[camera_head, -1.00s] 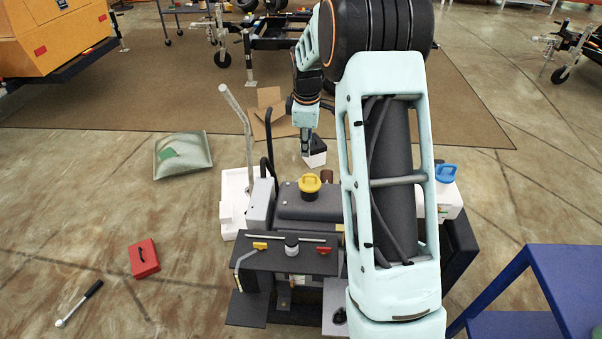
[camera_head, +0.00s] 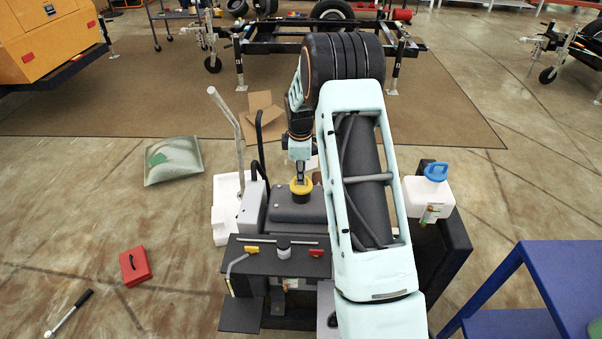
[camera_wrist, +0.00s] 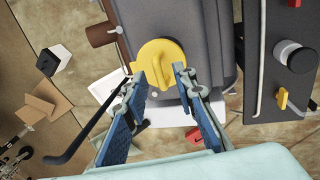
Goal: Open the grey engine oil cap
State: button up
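A yellow cap (camera_head: 301,187) with a raised grip sits on the dark grey engine block (camera_head: 290,210); the wrist view shows it from above (camera_wrist: 161,58). My gripper (camera_head: 300,178) points down at this cap. In the wrist view its two fingers (camera_wrist: 158,79) are apart, with the cap's near part between or just beyond their tips; I cannot tell whether they touch it. A smaller dark grey cap on a white neck (camera_head: 283,242) stands on the front panel, clear of my gripper; it also shows in the wrist view (camera_wrist: 300,57).
The front panel (camera_head: 262,262) bears small yellow and red levers. A grey bent pipe (camera_head: 226,112) and black hose rise left of the engine. A white tank with blue cap (camera_head: 430,195) stands right. A blue table (camera_head: 565,290) is front right. Open floor lies left, with a red box (camera_head: 135,266).

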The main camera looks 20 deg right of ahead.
jog(key=shift+c, duration=0.4)
grip_shut()
jog(key=shift+r, duration=0.1)
jog(key=shift+w+d+r+g+p, duration=0.15)
jog(key=shift+w+r+g+p, duration=0.25)
jog(key=shift+p, duration=0.85)
jog(key=shift+w+d+r+g+y+p, duration=0.1)
jog(key=shift+w+d+g+y+p, duration=0.15)
jog(key=shift+w+g+p, duration=0.25)
jog(key=shift+w+d+r+g+y+p, duration=0.1)
jog(key=shift+w+g+y+p, duration=0.3)
jog(key=shift+g+p, duration=0.15)
jog(key=shift+w, duration=0.2)
jog(key=shift+w+g, duration=0.1)
jog(key=shift+g, duration=0.25)
jog(key=shift+r, duration=0.1)
